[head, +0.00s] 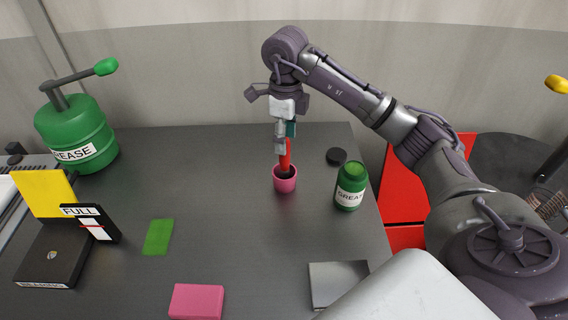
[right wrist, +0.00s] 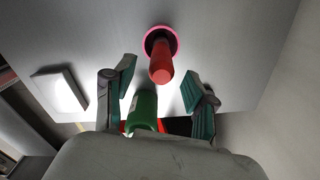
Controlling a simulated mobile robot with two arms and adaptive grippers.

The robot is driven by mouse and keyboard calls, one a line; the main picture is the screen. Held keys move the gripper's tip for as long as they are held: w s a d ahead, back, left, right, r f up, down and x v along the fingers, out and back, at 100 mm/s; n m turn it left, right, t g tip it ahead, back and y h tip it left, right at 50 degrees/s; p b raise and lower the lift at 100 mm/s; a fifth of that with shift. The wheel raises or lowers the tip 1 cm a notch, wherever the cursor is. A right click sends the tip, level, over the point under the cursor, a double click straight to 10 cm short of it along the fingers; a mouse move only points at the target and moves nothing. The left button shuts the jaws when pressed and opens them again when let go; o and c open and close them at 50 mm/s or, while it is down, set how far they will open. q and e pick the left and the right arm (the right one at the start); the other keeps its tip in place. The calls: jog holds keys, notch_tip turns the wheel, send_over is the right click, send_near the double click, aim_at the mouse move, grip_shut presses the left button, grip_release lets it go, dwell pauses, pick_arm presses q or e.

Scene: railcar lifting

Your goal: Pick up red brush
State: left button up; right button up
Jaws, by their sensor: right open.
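The red brush (head: 285,158) stands upright in a small pink cup (head: 285,184) on the dark table. My right gripper (head: 285,146) is directly above the cup, around or just beside the top of the brush. In the right wrist view the red brush handle (right wrist: 161,66) points up out of the pink cup (right wrist: 174,38). There the right gripper (right wrist: 163,92) is open, with a green-padded finger on each side and the brush just beyond the gap between the tips. Contact between fingers and brush does not show. My left gripper is not in view.
Green (head: 158,237) and pink (head: 196,302) pads lie in front. A grease can (head: 76,135) and a black box (head: 55,255) are at left.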

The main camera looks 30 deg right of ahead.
aim_at(285, 163)
jog(key=shift+f, duration=0.2)
jog(key=shift+f+p, duration=0.35)
jog(key=shift+p, duration=0.05)
notch_tip(285, 163, down, 4)
jog(key=shift+w+r+p, duration=0.1)
jog(key=shift+r+p, duration=0.1)
jog(key=shift+p, duration=0.4)
jog(key=shift+f, duration=0.3)
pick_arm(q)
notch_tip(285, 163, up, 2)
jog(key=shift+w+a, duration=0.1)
pick_arm(e)
grip_shut()
